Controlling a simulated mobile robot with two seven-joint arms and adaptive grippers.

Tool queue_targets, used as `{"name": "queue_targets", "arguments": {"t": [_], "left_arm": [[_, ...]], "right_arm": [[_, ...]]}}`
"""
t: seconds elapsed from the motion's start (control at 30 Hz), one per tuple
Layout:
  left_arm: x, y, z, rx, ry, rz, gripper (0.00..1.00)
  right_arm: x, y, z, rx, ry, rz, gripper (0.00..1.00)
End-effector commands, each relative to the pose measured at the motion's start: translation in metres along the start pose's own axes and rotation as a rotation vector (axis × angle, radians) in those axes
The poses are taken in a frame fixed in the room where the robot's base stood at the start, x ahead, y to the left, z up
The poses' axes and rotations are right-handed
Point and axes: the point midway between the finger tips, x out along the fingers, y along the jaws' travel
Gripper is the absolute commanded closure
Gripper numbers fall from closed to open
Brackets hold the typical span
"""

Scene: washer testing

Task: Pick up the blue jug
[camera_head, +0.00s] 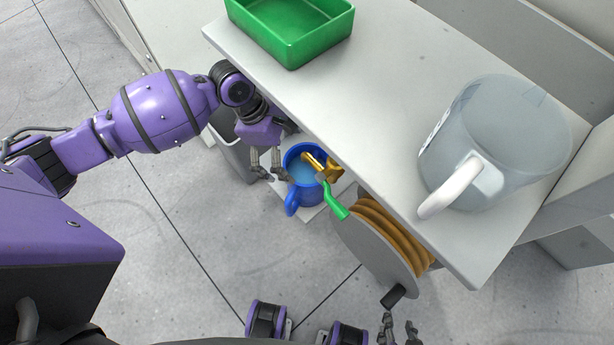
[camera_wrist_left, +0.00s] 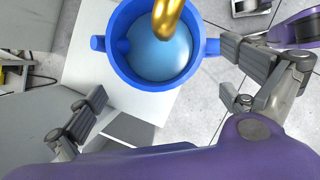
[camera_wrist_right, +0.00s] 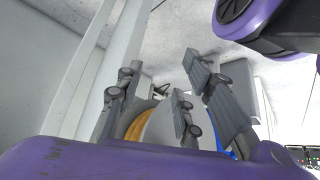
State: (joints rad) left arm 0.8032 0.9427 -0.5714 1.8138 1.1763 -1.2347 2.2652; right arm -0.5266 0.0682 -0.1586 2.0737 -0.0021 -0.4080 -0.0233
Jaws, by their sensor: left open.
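The blue jug (camera_head: 293,190) stands upright on a small white ledge (camera_head: 318,211) below the table edge, under a brass tap (camera_head: 313,160) with a green lever (camera_head: 335,202). Its handle points toward the bottom of the head view. The jug (camera_wrist_left: 124,75) holds water, and the tap spout (camera_wrist_left: 168,14) is over its mouth. My left gripper (camera_head: 268,172) is open beside the jug. In the left wrist view its fingers (camera_wrist_left: 160,105) are spread wide, with the jug ahead between them and not touched. My right gripper (camera_head: 399,330) is low in the head view, with its fingers apart and empty.
A large clear jug (camera_head: 500,140) and a green bin (camera_head: 292,50) stand on the grey-white table (camera_head: 390,90). A hose reel (camera_head: 375,245) is below the table edge, right of the jug. A grey bin (camera_head: 232,145) is behind my left wrist. Open floor lies left and below.

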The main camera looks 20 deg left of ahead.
Motion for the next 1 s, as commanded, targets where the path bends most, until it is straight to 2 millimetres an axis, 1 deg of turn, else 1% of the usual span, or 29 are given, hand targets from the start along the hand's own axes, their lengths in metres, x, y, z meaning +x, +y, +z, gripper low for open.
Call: {"name": "queue_targets", "arguments": {"t": [0.03, 0.23, 0.33, 0.5, 0.6, 0.7, 0.87, 1.0], "left_arm": [[0.002, 0.0, 0.005, 0.001, 0.0, 0.0, 0.0], [0.006, 0.0, 0.014, 0.0, 0.0, 0.0, 0.0], [0.01, 0.0, 0.024, 0.003, -0.001, 0.0, 0.0], [0.041, -0.001, 0.021, 0.0, 0.001, -0.003, 0.0], [0.056, -0.001, 0.021, 0.0, 0.001, -0.001, 0.0], [0.06, 0.0, 0.021, 0.001, 0.001, 0.0, 0.0], [0.06, 0.0, 0.021, 0.001, 0.002, 0.001, 0.0], [0.06, 0.0, 0.02, 0.001, 0.002, 0.001, 0.17]], "right_arm": [[0.0, 0.0, 0.0, 0.0, 0.0, 0.0, 0.65], [0.001, 0.0, 0.0, -0.001, 0.0, 0.0, 0.65], [0.001, 0.0, 0.0, -0.002, 0.001, 0.0, 0.65], [0.006, 0.0, 0.005, -0.003, -0.004, -0.001, 0.65], [0.008, 0.0, 0.008, -0.003, -0.008, -0.002, 0.65], [0.008, -0.001, 0.008, -0.003, -0.008, -0.003, 0.65], [0.008, -0.001, 0.005, -0.003, -0.004, -0.003, 0.65], [0.008, -0.001, 0.004, -0.003, -0.001, -0.004, 0.65]]}}
